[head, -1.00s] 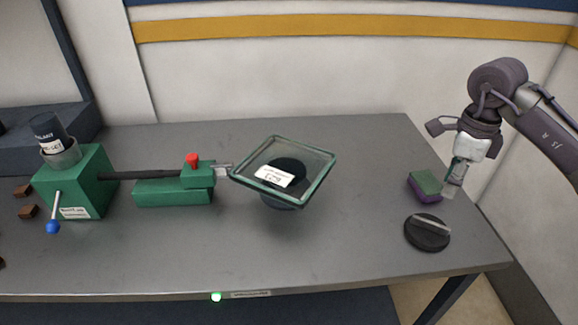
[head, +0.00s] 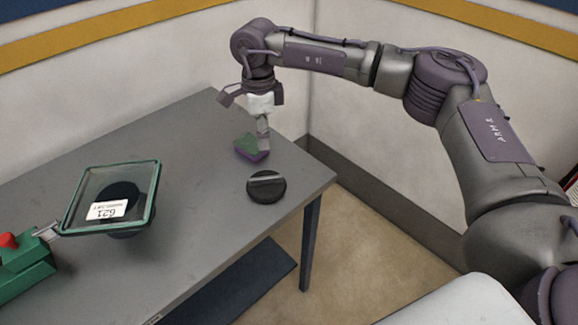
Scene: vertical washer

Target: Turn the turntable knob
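A round black knob (head: 266,190) with a pale grey bar across its top lies flat near the right end of the grey table. My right gripper (head: 263,143) points down just behind the knob, apart from it in the picture. Its fingertips overlap the right side of a green and purple sponge-like block (head: 250,148); I cannot tell whether they touch it. The fingers look close together, but whether they are shut or hold anything is unclear. My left gripper is out of view.
The grey table (head: 190,262) has a green-framed glass tray (head: 155,195) over a dark round base at left, with a white label (head: 107,209). A green fixture with a red knob (head: 8,240) stands at the left edge. The table is clear between tray and black knob.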

